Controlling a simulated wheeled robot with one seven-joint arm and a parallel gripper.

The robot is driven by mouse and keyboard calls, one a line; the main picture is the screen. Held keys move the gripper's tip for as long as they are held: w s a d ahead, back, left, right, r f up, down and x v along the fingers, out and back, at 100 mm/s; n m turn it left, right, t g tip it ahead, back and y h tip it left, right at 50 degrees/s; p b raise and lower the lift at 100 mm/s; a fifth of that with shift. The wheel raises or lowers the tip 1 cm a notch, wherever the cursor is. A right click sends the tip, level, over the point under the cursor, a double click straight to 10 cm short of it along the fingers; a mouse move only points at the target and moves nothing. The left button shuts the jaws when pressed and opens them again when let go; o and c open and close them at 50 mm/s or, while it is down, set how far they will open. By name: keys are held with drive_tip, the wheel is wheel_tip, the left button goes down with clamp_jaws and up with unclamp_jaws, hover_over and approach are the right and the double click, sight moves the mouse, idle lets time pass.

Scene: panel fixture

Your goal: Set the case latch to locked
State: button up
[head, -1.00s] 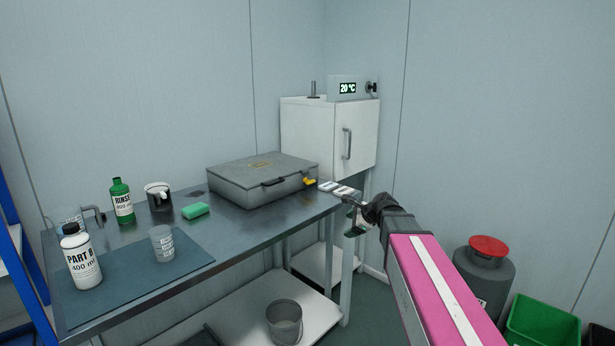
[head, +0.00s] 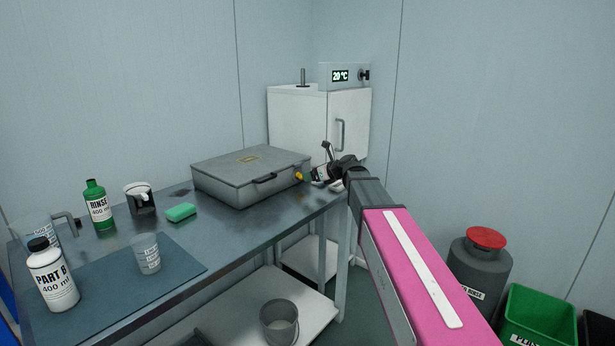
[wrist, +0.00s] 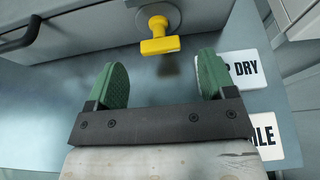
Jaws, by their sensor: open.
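The grey case (head: 245,178) lies shut on the bench, with a dark handle (head: 265,178) on its front. The yellow case latch (head: 299,176) sits at the right end of its front. In the wrist view the latch (wrist: 160,42) is a yellow T-shaped knob on a round grey plate, its bar roughly crosswise. My gripper (head: 316,174) is just right of the latch in the head view. In the wrist view my gripper (wrist: 160,80) has its green fingertips wide apart and empty. The latch is ahead of the gap between them, not touched.
White label cards (wrist: 240,70) lie on the bench (head: 180,270) beside my right finger; one reads "DRY". A white cabinet (head: 345,125) stands behind. Bottles, a beaker (head: 147,253) and a green sponge (head: 181,212) are at the left of the bench.

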sight(301, 176)
drive_tip(key=shift+x, duration=1.85)
drive_tip(key=c, duration=0.9)
drive_tip(key=shift+c, duration=0.2)
drive_tip(key=shift+s, duration=0.1)
drive_tip(key=n, duration=0.1)
drive_tip(key=n+t+h, duration=0.1)
drive_tip(key=n+t, duration=0.1)
drive_tip(key=shift+s+a+f+n+h, duration=0.15)
drive_tip(key=shift+s+a+n+h, duration=0.15)
drive_tip(key=shift+n, duration=0.1)
drive_tip(key=n+t, duration=0.2)
drive_tip(key=n, duration=0.1)
drive_tip(key=n+t, duration=0.1)
drive_tip(key=shift+s+a+f+h, duration=0.15)
drive_tip(key=shift+f+h, duration=0.1)
drive_tip(key=shift+h, duration=0.15)
drive_tip(key=shift+n, duration=0.4)
